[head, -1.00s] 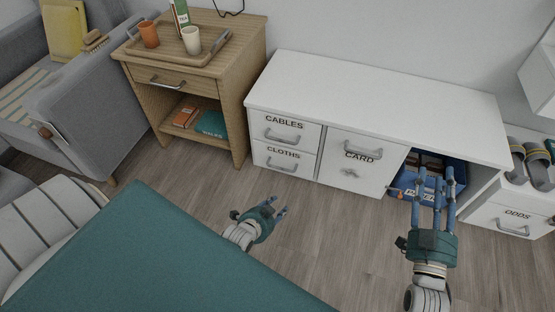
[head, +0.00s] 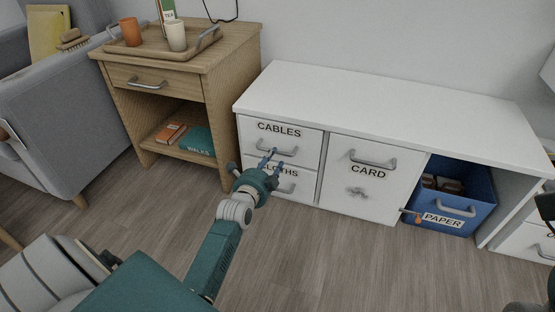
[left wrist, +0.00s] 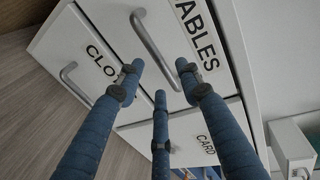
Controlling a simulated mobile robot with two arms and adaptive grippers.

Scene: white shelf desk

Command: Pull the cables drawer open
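The white cables drawer (head: 256,141) is the upper left drawer of the low white unit. It looks shut, flush with its neighbours. Its grey bar handle (head: 289,152) is partly behind my left fingers. In the left wrist view the handle (left wrist: 155,45) crosses ahead of the fingertips, between the outer two. My left gripper (head: 269,158) is at the drawer front, its blue fingers spread and empty. The same gripper (left wrist: 161,78) shows its three fingers apart. I cannot tell whether a finger touches the handle.
The cloths drawer (head: 304,187) is just below and the card drawer (head: 345,195) to the right. A blue paper bin (head: 480,190) sits in the open bay. A wooden nightstand (head: 225,95) stands close on the left. The floor (head: 330,255) in front is clear.

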